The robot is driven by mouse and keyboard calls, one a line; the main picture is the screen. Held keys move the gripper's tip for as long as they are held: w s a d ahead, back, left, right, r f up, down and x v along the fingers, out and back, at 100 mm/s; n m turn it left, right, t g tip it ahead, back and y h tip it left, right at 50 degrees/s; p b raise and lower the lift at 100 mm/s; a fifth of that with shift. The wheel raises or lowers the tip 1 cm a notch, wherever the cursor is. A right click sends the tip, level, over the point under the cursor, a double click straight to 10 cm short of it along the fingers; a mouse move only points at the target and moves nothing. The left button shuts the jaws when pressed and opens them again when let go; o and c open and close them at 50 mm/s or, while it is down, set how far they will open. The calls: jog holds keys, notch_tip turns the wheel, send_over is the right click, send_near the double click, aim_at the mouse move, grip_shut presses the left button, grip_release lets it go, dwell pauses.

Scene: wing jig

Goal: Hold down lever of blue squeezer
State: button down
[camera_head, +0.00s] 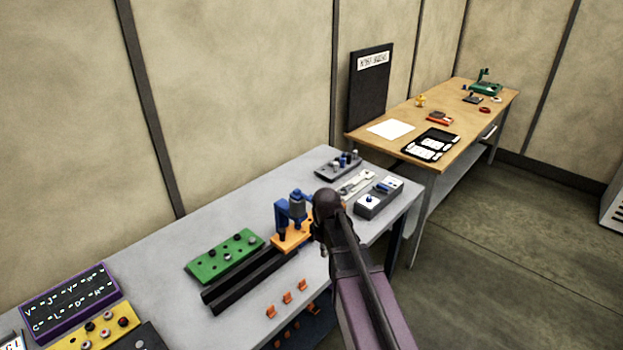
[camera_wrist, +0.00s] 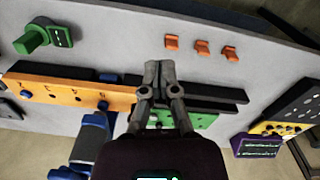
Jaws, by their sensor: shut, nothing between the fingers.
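I cannot make out the lever clearly in either view. My gripper (camera_wrist: 160,65) is shut and empty, to the right of the squeezer in the wrist view and apart from it. In the head view my arm stands just right of the squeezer and hides part of the orange base.
Black rails (camera_head: 250,281) run along the bench below a green board (camera_head: 224,256). Orange clips (camera_head: 287,297) line the front edge. A grey box (camera_head: 378,205) with blue knobs stands right of my arm. A wooden table (camera_head: 395,113) stands behind.

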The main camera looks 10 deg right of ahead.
jog(key=w+r+n+p, duration=0.7)
jog(key=w+r+p, duration=0.2)
jog(key=r+p, duration=0.1)
jog(key=w+r+n+p, duration=0.8)
jog(key=r+p, duration=0.3)
jog(key=r, duration=0.1)
jog(key=shift+w+r, duration=0.3)
jog(key=shift+w, duration=0.1)
jog(key=shift+f, duration=0.25)
notch_tip(320, 180, down, 14)
jog(key=b, duration=1.4)
jog(key=shift+r, duration=0.25)
